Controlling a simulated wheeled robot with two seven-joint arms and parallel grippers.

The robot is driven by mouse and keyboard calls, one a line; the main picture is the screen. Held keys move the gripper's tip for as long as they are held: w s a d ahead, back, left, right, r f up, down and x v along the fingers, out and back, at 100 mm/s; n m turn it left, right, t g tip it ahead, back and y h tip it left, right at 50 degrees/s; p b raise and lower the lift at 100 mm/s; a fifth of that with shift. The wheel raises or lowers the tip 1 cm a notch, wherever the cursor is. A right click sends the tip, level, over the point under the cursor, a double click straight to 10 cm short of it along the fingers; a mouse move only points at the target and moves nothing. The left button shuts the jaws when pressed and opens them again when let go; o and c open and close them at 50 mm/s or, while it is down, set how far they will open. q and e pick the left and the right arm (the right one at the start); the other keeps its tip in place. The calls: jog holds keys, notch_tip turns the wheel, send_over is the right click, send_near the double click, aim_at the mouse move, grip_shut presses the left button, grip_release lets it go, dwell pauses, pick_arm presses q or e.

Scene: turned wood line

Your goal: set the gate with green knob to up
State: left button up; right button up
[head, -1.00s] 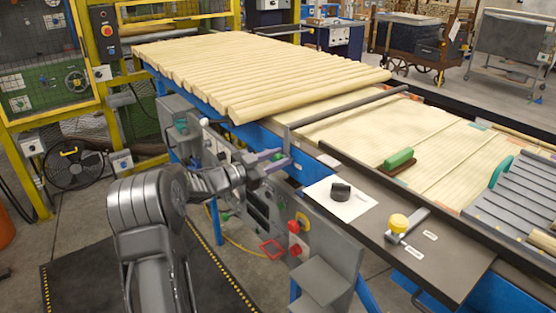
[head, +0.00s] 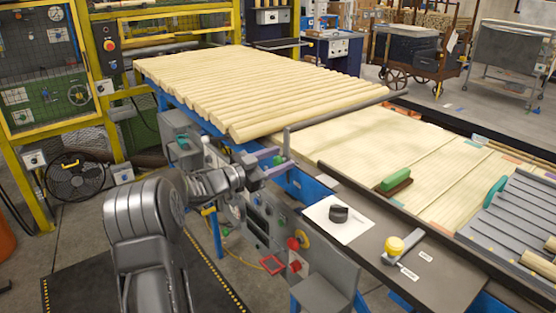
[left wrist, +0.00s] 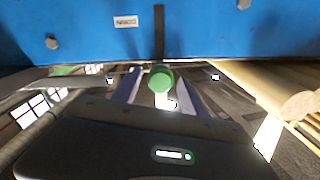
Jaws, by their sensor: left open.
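The green knob (left wrist: 160,79) shows in the left wrist view in front of a blue rail, below a dark upright strip. My left gripper (left wrist: 160,98) is open, with a finger on each side of the knob; I cannot tell whether either touches it. In the head view my left gripper (head: 272,163) is at the near side of the line, by the grey upright of a gate bar (head: 348,110). The bar spans the line just past the round wood pieces, raised above the bed. My right gripper is not in view.
Round wood pieces (head: 250,90) lie side by side left of the bar. A control panel with a red button (head: 294,243) hangs below my gripper.

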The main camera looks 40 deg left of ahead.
pick_arm(q)
jog(key=b+v, duration=0.1)
jog(key=v, duration=0.6)
jog(key=shift+s, duration=0.4)
jog(key=shift+s+a, duration=0.1)
jog(key=shift+a, duration=0.05)
